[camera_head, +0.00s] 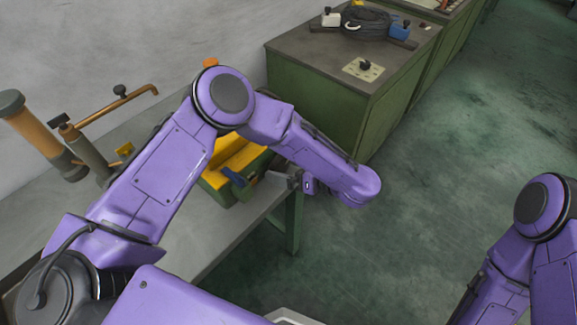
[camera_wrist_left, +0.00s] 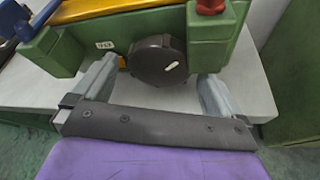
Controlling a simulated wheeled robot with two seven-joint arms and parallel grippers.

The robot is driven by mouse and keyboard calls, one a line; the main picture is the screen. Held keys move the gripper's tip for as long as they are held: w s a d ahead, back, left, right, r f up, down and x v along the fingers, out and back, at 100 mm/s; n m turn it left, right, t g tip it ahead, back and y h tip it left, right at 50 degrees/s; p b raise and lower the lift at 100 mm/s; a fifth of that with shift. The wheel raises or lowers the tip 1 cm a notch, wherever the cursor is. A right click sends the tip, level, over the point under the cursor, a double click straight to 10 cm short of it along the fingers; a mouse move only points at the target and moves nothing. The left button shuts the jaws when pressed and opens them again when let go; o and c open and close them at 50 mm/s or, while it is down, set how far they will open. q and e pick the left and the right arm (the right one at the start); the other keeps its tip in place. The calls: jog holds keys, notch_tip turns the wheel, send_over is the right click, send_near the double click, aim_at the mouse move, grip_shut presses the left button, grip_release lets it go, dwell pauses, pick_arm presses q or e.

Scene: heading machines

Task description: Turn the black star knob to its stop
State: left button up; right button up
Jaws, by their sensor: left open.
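In the left wrist view a dark, nearly round knob (camera_wrist_left: 158,60) with a pale mark sits on the front of a green and yellow machine; star lobes cannot be made out. My left gripper (camera_wrist_left: 160,74) is open, with one finger on each side of this knob and a visible gap to each. In the head view the left gripper (camera_head: 289,181) is at the right end of the green and yellow machine (camera_head: 236,158), and the knob cannot be made out there. My right arm shows at the right edge, but its gripper is out of view.
A blue handle (camera_head: 234,177) is on the machine, and a red part (camera_wrist_left: 210,6) stands above right of the knob. A green cabinet (camera_head: 318,101) behind carries a small black knob on a plate (camera_head: 363,69) and a coiled cable (camera_head: 366,22). Open floor (camera_head: 440,170) lies right.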

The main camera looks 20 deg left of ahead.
pick_arm(q)
jog(key=c, duration=1)
jog(key=shift+w+f+m+g+y+b, duration=0.15)
jog(key=shift+m+g+y+b, duration=0.25)
jog(key=shift+m, duration=0.3)
jog(key=shift+c, duration=0.2)
jog(key=m+g, duration=0.1)
jog(key=m, duration=0.1)
jog(key=shift+m+y+b, duration=0.3)
jog(key=shift+y, duration=0.1)
jog(key=o, duration=1)
jog(key=shift+o, duration=0.2)
